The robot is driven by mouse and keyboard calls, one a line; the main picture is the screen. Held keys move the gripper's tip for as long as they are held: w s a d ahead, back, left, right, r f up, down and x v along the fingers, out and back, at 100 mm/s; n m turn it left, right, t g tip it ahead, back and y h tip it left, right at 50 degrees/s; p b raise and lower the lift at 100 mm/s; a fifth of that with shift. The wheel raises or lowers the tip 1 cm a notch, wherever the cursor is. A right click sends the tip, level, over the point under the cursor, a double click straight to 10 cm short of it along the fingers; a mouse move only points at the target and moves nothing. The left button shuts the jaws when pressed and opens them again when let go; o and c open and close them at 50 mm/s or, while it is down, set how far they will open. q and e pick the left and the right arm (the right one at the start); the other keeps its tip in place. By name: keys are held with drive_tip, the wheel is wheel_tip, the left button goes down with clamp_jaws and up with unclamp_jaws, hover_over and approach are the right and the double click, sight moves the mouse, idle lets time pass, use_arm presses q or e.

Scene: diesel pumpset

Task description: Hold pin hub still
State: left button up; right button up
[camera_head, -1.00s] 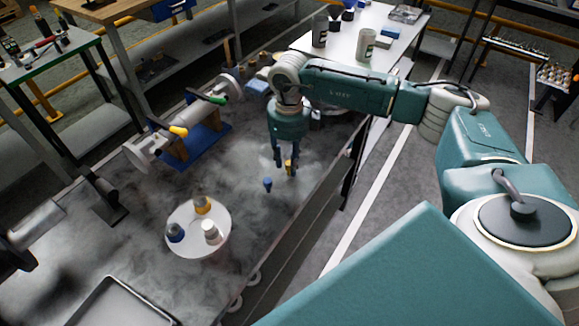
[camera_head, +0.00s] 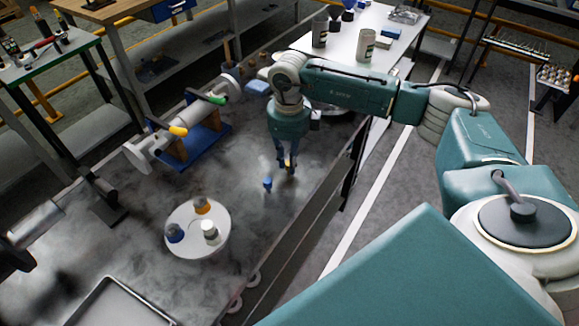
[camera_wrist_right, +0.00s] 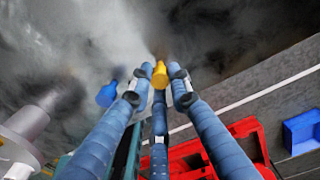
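My right gripper (camera_head: 287,167) points down over the dark, mottled worktable (camera_head: 130,245). In the right wrist view its fingers (camera_wrist_right: 160,78) are drawn in around a small yellow piece (camera_wrist_right: 160,75), which sits between the tips. In the head view the yellow piece is mostly hidden by the fingers. A small blue piece (camera_head: 267,183) stands just left of the gripper, apart from it, and also shows in the right wrist view (camera_wrist_right: 107,94). I cannot tell which part is the pin hub. My left gripper is not in view.
A pale shaft assembly (camera_head: 185,120) with yellow and green handles rests on a blue cradle (camera_head: 190,155). A round white plate (camera_head: 185,248) holds several small capped parts. An empty tray (camera_head: 120,305) lies at the front. The table's right edge runs close to the gripper.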

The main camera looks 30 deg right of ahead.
drive_tip(key=shift+r, duration=0.1)
clamp_jaws()
drive_tip(key=shift+r+p, duration=1)
drive_tip(key=shift+r, duration=0.7)
